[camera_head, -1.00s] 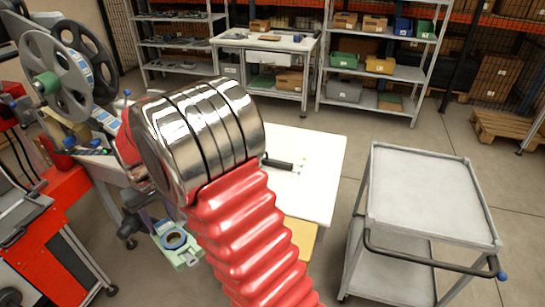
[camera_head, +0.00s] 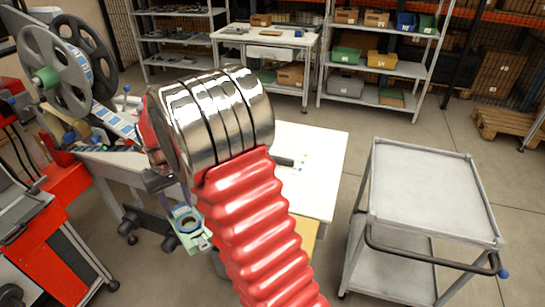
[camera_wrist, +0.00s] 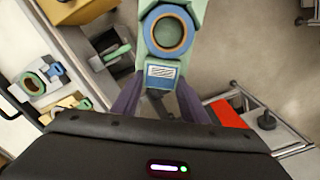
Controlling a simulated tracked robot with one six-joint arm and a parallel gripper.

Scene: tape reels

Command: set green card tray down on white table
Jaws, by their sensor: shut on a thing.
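The green card tray (camera_wrist: 168,10) carries a tan-and-blue tape roll and a small label. The purple fingers of my gripper (camera_wrist: 158,98) are shut on its near end. In the head view the tray (camera_head: 190,237) is held in the air, in front of the white table (camera_head: 318,180). My red and chrome arm hides the middle of the table. In the wrist view the floor shows beside the tray, and a pale surface with other items lies to its left.
A grey cart (camera_head: 425,190) stands to the right. A red cabinet (camera_head: 50,250) is at lower left.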

